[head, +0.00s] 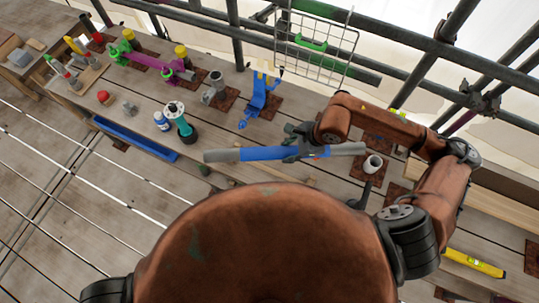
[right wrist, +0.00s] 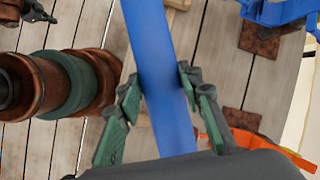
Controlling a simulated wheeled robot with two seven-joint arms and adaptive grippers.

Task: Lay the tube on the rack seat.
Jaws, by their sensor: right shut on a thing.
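The tube (head: 262,153) is blue in the middle with grey ends. It lies roughly level across the middle of the head view, above the planks. My right gripper (head: 306,141) is shut on it, right of its middle. In the right wrist view, the blue part of the tube (right wrist: 162,75) runs between the two green fingers of the right gripper (right wrist: 160,98). A blue stand (head: 260,95) with a forked top stands on a rusty plate beyond the tube, apart from it. I cannot tell for sure which part is the rack seat.
A teal-and-black tool (head: 179,120) and a white-and-blue can (head: 161,121) stand left of the stand. A white cup (head: 373,163) is near the tube's right end. A wire basket (head: 314,45) hangs on the rear rails. A yellow level (head: 473,262) lies at lower right.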

